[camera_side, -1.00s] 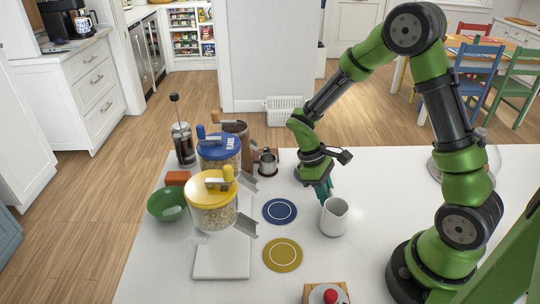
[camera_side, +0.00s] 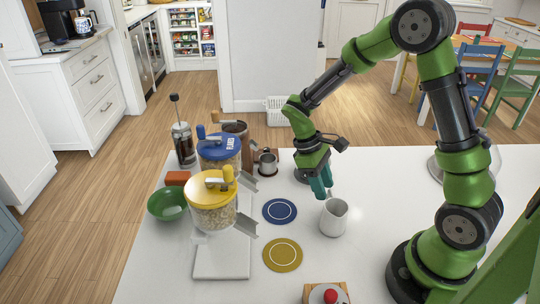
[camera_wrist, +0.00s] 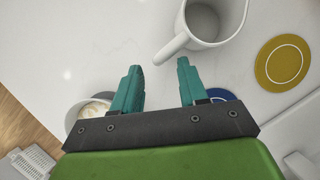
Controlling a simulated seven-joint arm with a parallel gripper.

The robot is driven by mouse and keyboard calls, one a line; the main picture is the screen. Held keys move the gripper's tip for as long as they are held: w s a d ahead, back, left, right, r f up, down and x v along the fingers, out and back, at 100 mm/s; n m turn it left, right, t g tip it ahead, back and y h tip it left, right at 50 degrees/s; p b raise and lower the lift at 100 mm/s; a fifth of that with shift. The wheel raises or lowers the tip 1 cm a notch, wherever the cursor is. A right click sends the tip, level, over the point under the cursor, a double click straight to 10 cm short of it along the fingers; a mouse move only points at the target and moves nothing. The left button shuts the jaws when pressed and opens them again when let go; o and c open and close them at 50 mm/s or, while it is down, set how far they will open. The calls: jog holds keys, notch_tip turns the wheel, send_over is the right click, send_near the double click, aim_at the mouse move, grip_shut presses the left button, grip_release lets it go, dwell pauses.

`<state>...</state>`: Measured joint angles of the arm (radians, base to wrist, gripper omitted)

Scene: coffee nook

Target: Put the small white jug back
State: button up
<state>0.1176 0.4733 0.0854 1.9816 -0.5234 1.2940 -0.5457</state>
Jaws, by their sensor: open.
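The small white jug (camera_side: 334,217) stands upright on the white counter, right of the blue and yellow discs. In the wrist view the jug (camera_wrist: 213,22) is at the top, its handle pointing down-left toward the gap between my fingers. My gripper (camera_side: 325,193) is open and empty, above and just left of the jug in the side view. Its teal fingertips (camera_wrist: 158,68) are apart and do not hold the handle.
A blue disc (camera_side: 279,211) and a yellow disc (camera_side: 282,255) lie on the counter. Dispensers with a yellow lid (camera_side: 212,187) and a blue lid (camera_side: 219,146) stand left. A wooden block with a red knob (camera_side: 330,297) is at the front. A cup (camera_wrist: 88,109) shows beside my left finger.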

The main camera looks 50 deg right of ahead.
jog(key=d+v, duration=0.1)
jog(key=v, duration=0.8)
jog(key=s+a+r+m+t+y, duration=0.3)
jog(key=s+a+r+m+t, duration=0.4)
jog(key=s+r+t, duration=0.3)
jog(key=shift+s+r+t, duration=0.2)
jog(key=shift+r+t, duration=0.65)
jog(key=shift+t, duration=0.05)
